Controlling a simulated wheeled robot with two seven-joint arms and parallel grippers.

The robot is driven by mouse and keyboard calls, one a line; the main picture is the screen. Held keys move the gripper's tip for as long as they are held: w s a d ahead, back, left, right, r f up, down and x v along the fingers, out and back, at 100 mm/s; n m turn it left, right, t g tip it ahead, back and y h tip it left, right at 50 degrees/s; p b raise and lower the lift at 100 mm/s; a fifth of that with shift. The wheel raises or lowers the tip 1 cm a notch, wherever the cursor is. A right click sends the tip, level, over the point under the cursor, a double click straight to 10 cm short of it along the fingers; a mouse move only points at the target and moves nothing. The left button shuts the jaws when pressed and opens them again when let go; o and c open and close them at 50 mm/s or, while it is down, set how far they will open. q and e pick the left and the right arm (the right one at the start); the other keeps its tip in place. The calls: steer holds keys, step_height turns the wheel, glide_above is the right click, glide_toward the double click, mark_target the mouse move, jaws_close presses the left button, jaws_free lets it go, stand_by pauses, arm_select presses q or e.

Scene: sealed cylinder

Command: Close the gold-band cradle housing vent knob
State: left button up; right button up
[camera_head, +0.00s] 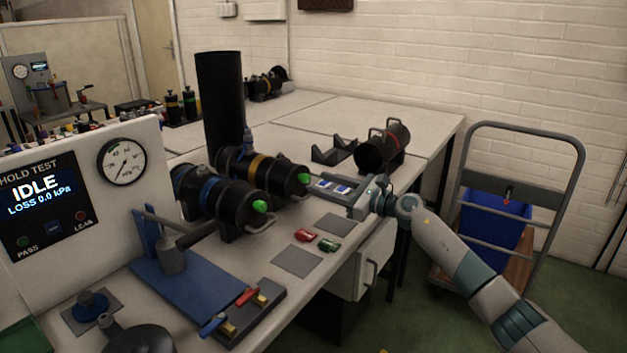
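The gold-band housing (256,166) is a black cylinder lying in its cradle at the middle of the bench. A green vent knob (303,178) is on its right end, beside a metal handle. My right gripper (314,185) reaches in from the right with its fingertips just right of that knob. Its fingers look apart, and the knob is not visibly between them. I cannot tell whether they touch it. A blue-band housing (208,190) lies in front, with its own green knob (260,206). My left gripper is not in view.
A red-band cylinder (378,152) lies behind my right gripper near an empty black cradle (333,151). Red and green pieces (316,239) lie on the bench in front. A tall black tube (221,108) stands behind the housings. A test panel (75,190) reads IDLE.

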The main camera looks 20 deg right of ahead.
mark_target(308, 179)
steer(key=shift+x, duration=2)
jaws_close()
